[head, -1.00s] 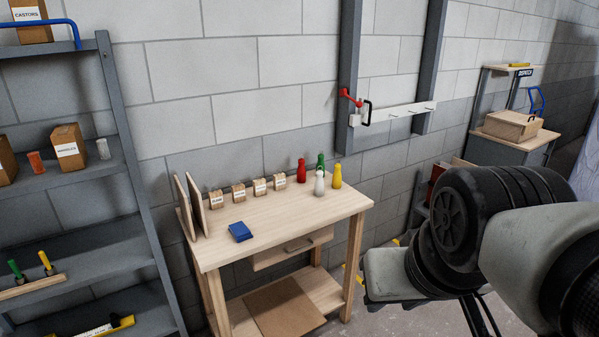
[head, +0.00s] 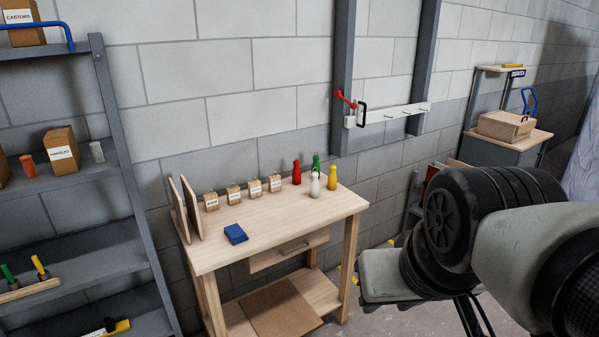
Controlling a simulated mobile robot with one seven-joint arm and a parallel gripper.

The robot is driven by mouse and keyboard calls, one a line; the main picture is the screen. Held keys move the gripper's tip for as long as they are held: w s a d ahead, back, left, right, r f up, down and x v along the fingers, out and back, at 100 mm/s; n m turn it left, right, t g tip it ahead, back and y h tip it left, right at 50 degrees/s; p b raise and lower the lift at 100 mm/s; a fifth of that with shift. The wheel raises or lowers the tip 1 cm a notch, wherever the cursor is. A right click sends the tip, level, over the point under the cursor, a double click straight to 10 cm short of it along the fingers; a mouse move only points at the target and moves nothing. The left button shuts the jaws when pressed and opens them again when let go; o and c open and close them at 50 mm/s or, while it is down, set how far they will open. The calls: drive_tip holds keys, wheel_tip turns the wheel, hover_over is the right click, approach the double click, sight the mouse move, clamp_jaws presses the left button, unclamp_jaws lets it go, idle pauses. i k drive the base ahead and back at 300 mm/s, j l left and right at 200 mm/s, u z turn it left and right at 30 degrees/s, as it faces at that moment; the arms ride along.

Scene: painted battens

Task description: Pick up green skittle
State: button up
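The green skittle (head: 316,161) stands upright at the back right of the wooden workbench (head: 270,216). Its lower part is hidden behind a white skittle (head: 315,184). A red skittle (head: 296,172) stands to its left and a yellow skittle (head: 332,178) to its right, all close together. My arm shows large at the right of the head view, apart from the bench. My gripper's fingers are not in view.
A blue object (head: 235,234) and several small labelled boxes (head: 212,202) are on the bench. Two upright boards stand at its left end. A grey shelf unit (head: 115,130) is at the left. A white rail (head: 398,113) with a red-handled item hangs behind.

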sight(316, 158)
drive_tip(key=i+l+u, duration=0.15)
drive_tip(key=u, duration=0.5)
drive_tip(key=i+l+u, duration=0.35)
drive_tip(key=l, duration=0.3)
drive_tip(key=i+l+u, duration=0.2)
drive_tip(key=l, duration=0.2)
drive_tip(key=i+l, duration=0.15)
drive_tip(key=l, duration=0.25)
drive_tip(key=i+l, duration=0.15)
drive_tip(key=l, duration=0.25)
drive_tip(key=i+l+u, duration=0.1)
drive_tip(key=l, duration=0.3)
drive_tip(key=i+l, duration=0.15)
drive_tip(key=l, duration=0.25)
drive_tip(key=i+l, duration=0.15)
drive_tip(key=l, duration=0.25)
drive_tip(key=i+l+u, duration=0.1)
drive_tip(key=l, duration=0.3)
